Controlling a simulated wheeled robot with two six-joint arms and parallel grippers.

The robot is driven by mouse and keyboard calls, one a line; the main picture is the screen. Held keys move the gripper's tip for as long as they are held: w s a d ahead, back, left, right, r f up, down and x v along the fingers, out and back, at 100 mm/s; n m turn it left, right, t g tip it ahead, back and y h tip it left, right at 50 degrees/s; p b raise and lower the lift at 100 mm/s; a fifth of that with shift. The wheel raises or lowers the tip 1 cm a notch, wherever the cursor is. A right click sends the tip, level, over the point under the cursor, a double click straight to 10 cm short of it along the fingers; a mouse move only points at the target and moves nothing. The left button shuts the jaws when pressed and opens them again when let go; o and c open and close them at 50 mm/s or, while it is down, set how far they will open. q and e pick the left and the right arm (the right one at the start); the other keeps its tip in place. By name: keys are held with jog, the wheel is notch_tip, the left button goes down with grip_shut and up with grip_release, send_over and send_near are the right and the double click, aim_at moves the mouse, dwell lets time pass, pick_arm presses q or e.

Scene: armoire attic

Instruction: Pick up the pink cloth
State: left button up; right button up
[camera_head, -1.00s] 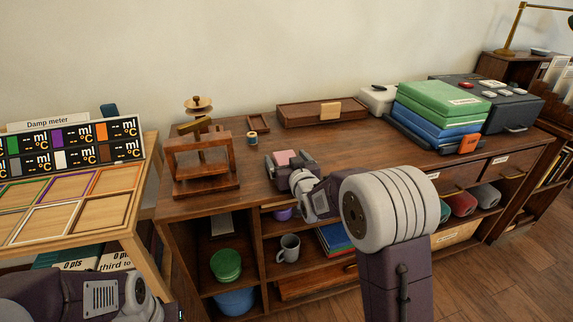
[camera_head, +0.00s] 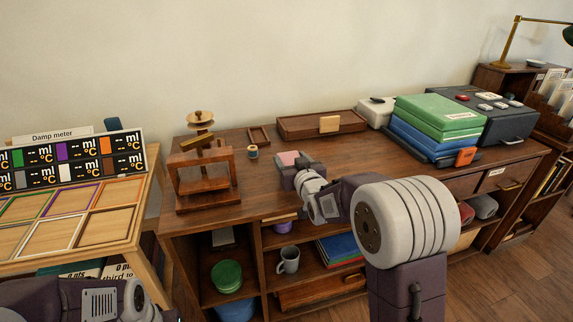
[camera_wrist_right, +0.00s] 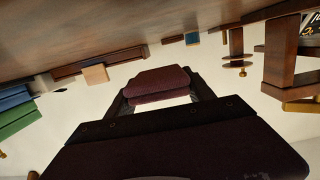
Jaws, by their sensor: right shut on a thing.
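The pink cloth (camera_head: 289,158) shows as a small pink patch at my right gripper (camera_head: 291,163), above the wooden cabinet's top. My right gripper is shut on it. The gripper hides much of the cloth, and I cannot tell whether the cloth still touches the top. Part of my left arm shows at the lower left, but its gripper is out of view.
The cabinet top (camera_head: 350,150) holds a wooden press (camera_head: 204,178), a small spool (camera_head: 252,152), a wooden tray (camera_head: 300,127) and stacked green and blue folders (camera_head: 435,120). A dark case (camera_head: 500,120) stands at the right. A Damp meter board (camera_head: 80,160) stands on the left table.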

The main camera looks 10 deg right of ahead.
jog(key=s+d+r+p, duration=0.4)
jog(key=s+d+r, duration=0.2)
jog(key=d, duration=0.2)
jog(key=shift+d, duration=0.2)
